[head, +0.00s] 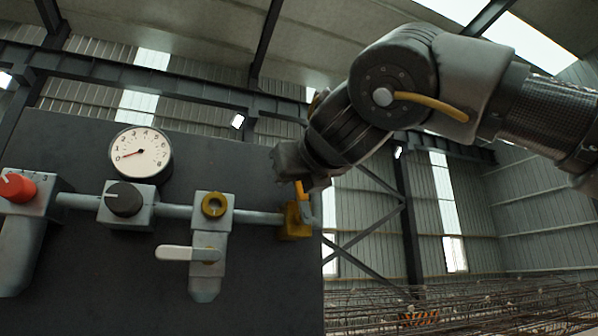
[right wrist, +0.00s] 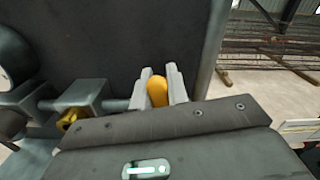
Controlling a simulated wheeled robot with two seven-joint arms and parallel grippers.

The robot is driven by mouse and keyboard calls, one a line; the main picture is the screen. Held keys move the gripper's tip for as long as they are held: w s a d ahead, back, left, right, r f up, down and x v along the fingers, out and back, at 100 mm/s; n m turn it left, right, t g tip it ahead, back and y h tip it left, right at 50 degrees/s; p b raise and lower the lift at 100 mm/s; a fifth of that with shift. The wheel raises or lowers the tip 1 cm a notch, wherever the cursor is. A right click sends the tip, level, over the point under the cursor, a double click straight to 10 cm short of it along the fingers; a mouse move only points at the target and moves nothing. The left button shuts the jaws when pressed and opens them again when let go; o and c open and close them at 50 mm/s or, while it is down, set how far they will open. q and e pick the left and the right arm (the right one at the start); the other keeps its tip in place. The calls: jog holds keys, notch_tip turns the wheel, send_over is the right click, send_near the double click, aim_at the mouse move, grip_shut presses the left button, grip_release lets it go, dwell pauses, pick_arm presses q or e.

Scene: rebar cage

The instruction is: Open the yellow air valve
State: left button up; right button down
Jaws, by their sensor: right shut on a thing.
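The yellow air valve (head: 294,222) sits at the right end of the pipe on the dark panel in the head view. Its yellow handle stands up from the valve body. My right gripper (head: 302,184) reaches in from the upper right and is at the handle. In the right wrist view the yellow handle (right wrist: 157,91) is between the two fingers of my right gripper (right wrist: 158,82), which is shut on it. The valve body is hidden in that view. My left gripper is not in view.
The dark panel (head: 240,130) carries a round gauge (head: 140,154) with its red needle near the low end, a red knob (head: 18,188), a black knob (head: 124,199) and a unit with a white lever (head: 188,254). Rebar cages (head: 480,308) lie beyond, at lower right.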

jog(key=shift+s+a+f+n+p, duration=0.15)
jog(key=shift+a+n+p, duration=0.2)
jog(key=shift+n, duration=0.4)
jog(key=shift+s+a+f+n+p, duration=0.2)
jog(key=shift+a+n, duration=0.2)
jog(key=shift+n, duration=0.4)
jog(key=shift+s+a+f+n+p, duration=0.15)
jog(key=shift+a+n+p, duration=0.2)
jog(key=shift+n, duration=0.4)
jog(key=shift+a, duration=0.1)
jog(key=c, duration=1.4)
grip_release()
jog(key=shift+o, duration=0.2)
jog(key=shift+f, duration=0.1)
